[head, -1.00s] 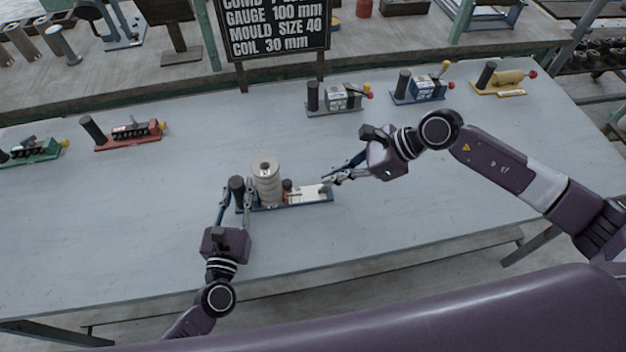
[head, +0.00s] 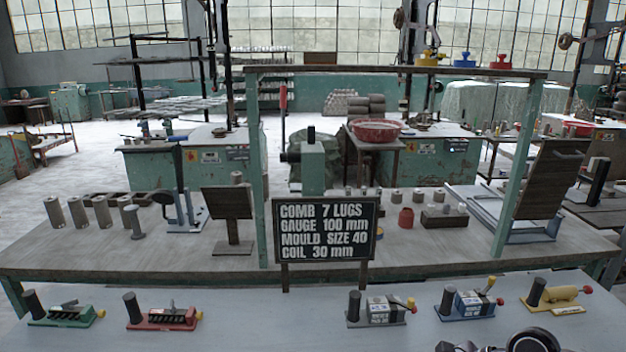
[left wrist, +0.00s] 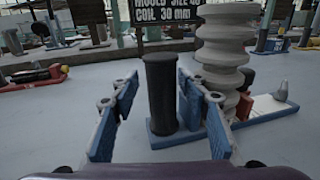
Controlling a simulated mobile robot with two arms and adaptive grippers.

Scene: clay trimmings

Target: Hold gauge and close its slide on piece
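The gauge has a blue base (left wrist: 162,138), a dark upright handle post (left wrist: 161,95) and a pale plate (left wrist: 268,107) to the right. A light grey ribbed piece (left wrist: 222,60) stands upright on it, just right of the post. A small grey part (left wrist: 282,90) rises at the plate's right end. My left gripper (left wrist: 158,78) is open, one finger on each side of the post. A gap shows on the left; I cannot tell whether the right finger touches. The gauge is outside the head view, where only part of my right arm shows; its fingers are out of view.
Other gauges stand along the table's far side: green (head: 62,313), red (head: 162,319), grey (head: 377,311), blue (head: 468,303) and yellow (head: 556,295). Behind them stands a sign (head: 325,229) reading gauge 100 mm.

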